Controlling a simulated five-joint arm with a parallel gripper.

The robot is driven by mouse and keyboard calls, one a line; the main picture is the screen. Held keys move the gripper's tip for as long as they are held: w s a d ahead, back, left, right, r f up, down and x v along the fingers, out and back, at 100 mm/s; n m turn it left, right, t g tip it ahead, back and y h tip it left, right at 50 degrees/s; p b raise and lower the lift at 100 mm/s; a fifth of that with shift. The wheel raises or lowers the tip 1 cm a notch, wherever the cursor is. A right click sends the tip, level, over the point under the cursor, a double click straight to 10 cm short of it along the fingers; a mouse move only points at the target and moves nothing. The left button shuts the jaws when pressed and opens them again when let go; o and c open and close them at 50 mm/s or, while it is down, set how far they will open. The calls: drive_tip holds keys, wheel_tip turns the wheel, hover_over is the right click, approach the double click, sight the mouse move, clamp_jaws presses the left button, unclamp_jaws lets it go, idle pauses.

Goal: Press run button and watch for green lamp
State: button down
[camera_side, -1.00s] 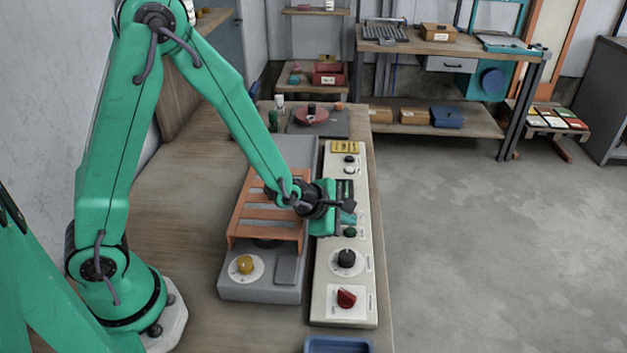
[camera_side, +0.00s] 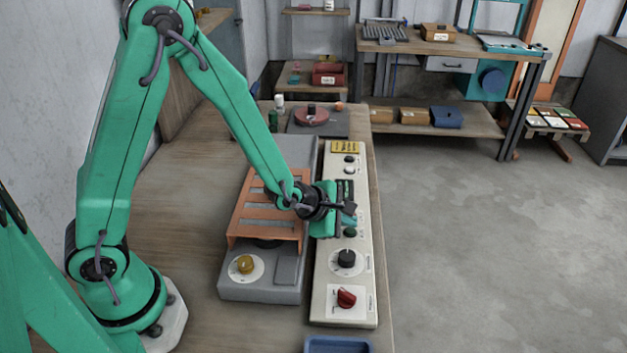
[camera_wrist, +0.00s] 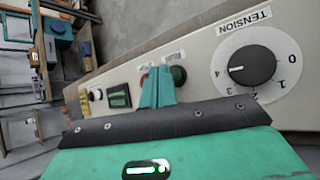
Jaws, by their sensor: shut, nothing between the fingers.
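The pale control panel (camera_side: 327,275) lies along the table's right side. My gripper (camera_side: 347,219) is over its middle, fingers together and empty. In the wrist view my gripper (camera_wrist: 157,88) points at the panel, just left of a dark green round part (camera_wrist: 178,75). This green part also shows in the side view (camera_side: 350,232). It looks unlit; I cannot tell whether it is a button or a lamp. Two small labels sit above this area, too small to read. I cannot tell whether the fingertips touch the panel.
A black TENSION dial (camera_wrist: 251,65) is right of my fingers in the wrist view. A dark green window (camera_wrist: 119,96) is to their left. A red switch (camera_side: 347,298) is at the panel's near end. The grey machine with an orange slatted cover (camera_side: 240,220) stands beside the panel.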

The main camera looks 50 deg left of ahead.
drive_tip(key=shift+s+a+f, duration=0.1)
drive_tip(key=shift+s+f, duration=0.05)
drive_tip(key=shift+f, duration=0.3)
drive_tip(key=shift+s+a+f, duration=0.1)
drive_tip(key=shift+s+f, duration=0.05)
drive_tip(key=shift+f, duration=0.3)
idle(0.7)
drive_tip(key=shift+r, duration=0.15)
drive_tip(key=shift+s+r, duration=0.1)
drive_tip(key=shift+r, duration=0.75)
drive_tip(key=shift+d, duration=0.1)
drive_tip(key=shift+r, duration=2.6)
